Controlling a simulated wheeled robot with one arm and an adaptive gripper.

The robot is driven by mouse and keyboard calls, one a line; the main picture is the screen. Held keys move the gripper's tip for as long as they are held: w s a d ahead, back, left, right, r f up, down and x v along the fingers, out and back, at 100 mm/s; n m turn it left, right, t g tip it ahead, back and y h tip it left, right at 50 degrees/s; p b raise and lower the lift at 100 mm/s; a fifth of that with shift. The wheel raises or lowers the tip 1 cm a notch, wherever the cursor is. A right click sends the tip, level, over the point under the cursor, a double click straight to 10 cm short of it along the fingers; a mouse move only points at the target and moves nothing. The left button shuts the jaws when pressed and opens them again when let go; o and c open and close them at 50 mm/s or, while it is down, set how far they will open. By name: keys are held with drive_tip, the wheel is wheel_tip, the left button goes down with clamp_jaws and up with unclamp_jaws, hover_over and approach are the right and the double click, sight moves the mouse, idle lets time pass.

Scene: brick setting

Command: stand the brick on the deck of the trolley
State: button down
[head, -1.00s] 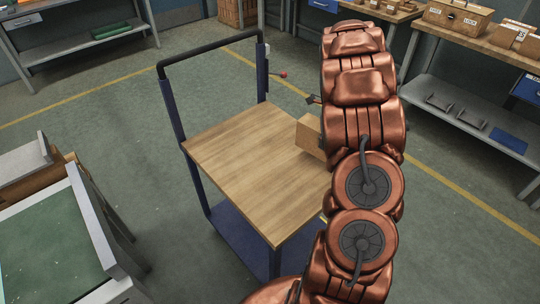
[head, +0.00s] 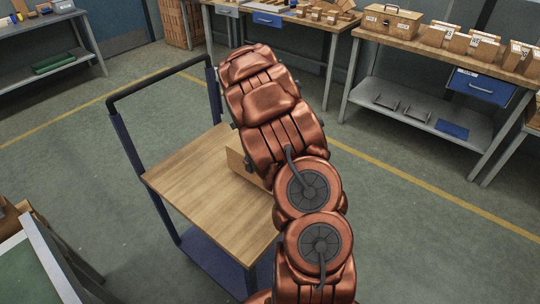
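The trolley has a light wooden deck (head: 205,195), blue posts and a dark push handle (head: 160,85) at its far left end. A tan block, which looks to be the brick (head: 238,162), shows at the right side of the deck, against my arm's outline. Most of it is hidden behind my copper-coloured arm. I cannot tell whether it rests on the deck or is held above it. My gripper is hidden behind the arm, so its fingers do not show.
A workbench with boxes (head: 390,20) and a grey lower shelf (head: 420,115) stands at the back right. A green-topped table (head: 30,270) is at the lower left. A shelf (head: 55,60) stands at the back left. Floor right of my arm is clear.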

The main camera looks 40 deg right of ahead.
sight(247, 178)
drive_tip(key=shift+w+a+f+p, duration=0.1)
drive_tip(key=shift+w+a, duration=0.2)
drive_tip(key=shift+a, duration=0.25)
drive_tip(key=shift+w+a+p, duration=0.15)
drive_tip(key=shift+w+a, duration=0.2)
drive_tip(key=shift+a, duration=0.15)
drive_tip(key=shift+w+a+f+p, duration=0.1)
drive_tip(key=shift+w+a, duration=0.2)
drive_tip(key=shift+a, duration=0.25)
drive_tip(key=shift+f+p, duration=0.75)
drive_tip(key=shift+f, duration=0.95)
drive_tip(key=shift+f, duration=0.15)
drive_tip(key=shift+c, duration=0.9)
unclamp_jaws()
